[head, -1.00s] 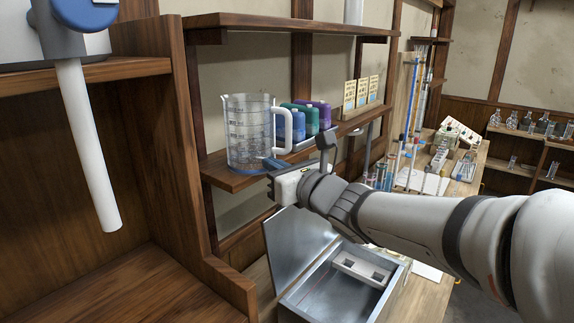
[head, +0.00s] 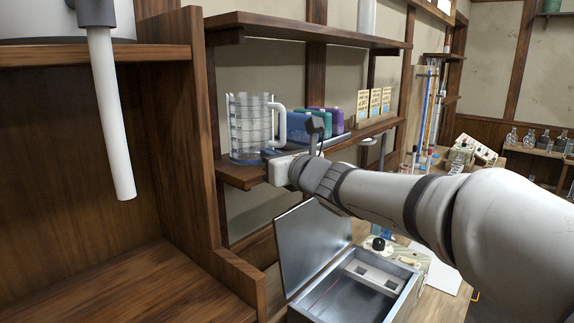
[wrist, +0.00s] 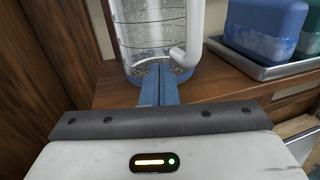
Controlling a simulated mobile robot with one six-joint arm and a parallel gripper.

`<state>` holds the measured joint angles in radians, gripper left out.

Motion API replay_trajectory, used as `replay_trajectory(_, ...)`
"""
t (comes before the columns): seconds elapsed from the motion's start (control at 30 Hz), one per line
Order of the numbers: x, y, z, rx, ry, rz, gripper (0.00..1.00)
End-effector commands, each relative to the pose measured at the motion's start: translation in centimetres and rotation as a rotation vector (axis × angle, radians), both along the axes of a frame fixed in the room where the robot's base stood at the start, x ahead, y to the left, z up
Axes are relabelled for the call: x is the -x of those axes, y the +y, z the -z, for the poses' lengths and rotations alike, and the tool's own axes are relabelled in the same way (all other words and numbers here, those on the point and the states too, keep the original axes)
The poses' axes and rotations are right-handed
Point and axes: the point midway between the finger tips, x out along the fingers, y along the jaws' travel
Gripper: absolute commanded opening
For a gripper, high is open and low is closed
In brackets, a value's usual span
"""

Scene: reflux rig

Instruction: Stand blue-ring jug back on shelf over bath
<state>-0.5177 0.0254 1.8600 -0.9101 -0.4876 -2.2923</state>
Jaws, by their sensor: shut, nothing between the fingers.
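The clear jug (head: 250,122) with measuring marks and a white handle stands upright on the wooden shelf (head: 240,175), above the open metal bath (head: 335,300). In the wrist view the jug (wrist: 140,40) shows a blue band near its base. My gripper (head: 272,154) is at the shelf's front edge, beside the jug's lower right side. In the wrist view its blue fingers (wrist: 158,82) are closed together, empty, and point at the jug's base just below the handle. Whether the fingertips touch the jug I cannot tell.
Blue, teal and purple containers (head: 322,118) stand on a tray (wrist: 240,66) right of the jug. Yellowish cards (head: 373,103) stand farther along. An upper shelf (head: 300,28) runs overhead. The bath's raised lid (head: 315,245) leans below the shelf.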

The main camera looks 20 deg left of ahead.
Motion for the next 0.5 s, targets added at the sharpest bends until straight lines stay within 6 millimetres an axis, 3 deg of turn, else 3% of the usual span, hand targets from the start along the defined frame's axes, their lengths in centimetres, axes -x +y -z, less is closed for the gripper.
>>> replay_trajectory(0.27, 0.2, -1.3, 0.1, 0.0, -0.001, 0.008, 0.0)
replay_trajectory(0.5, 2.9, -4.9, 0.1, 0.0, -0.003, 0.004, 0.0)
